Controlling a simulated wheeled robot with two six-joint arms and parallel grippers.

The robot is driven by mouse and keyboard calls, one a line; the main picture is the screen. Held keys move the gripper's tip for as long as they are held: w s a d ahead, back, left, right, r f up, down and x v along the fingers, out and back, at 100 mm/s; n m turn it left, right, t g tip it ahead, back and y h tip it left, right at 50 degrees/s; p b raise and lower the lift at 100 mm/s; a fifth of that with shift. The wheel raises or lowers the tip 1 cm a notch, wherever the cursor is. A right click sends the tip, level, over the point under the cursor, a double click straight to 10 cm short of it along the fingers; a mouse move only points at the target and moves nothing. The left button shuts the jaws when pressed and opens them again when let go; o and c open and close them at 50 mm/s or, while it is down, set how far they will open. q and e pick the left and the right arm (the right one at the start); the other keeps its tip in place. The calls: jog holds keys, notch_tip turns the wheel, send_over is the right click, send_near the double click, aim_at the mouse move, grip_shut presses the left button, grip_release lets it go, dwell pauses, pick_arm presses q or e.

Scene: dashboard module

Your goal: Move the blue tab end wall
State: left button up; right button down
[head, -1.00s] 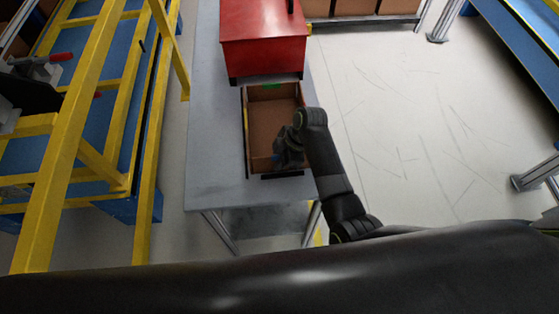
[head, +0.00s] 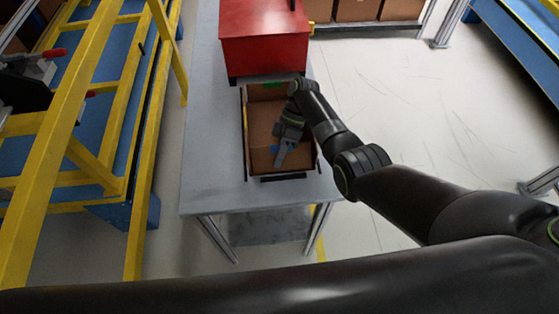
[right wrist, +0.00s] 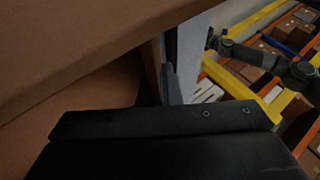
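A small blue tab (head: 274,149) shows inside the brown-lined open box (head: 246,125) in the head view, on what looks like a brown panel. I cannot tell whether the panel is upright or tilted. My right gripper (head: 281,157) points down into the box, just right of the blue tab, and partly covers the panel. Its fingers look close together, but their grip is unclear. In the right wrist view, a grey finger (right wrist: 172,85) stands close beside brown panels (right wrist: 90,50). My left gripper does not show in the head view.
The box lies on a grey table (head: 212,150), right in front of a red cabinet (head: 262,45). A green tab (head: 275,84) shows at its far end. A yellow frame (head: 50,170) stands left. Open floor (head: 385,120) lies right. Brown bins (head: 355,10) are at the back.

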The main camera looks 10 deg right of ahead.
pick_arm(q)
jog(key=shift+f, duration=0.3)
pick_arm(e)
jog(key=c, duration=1.6)
grip_release()
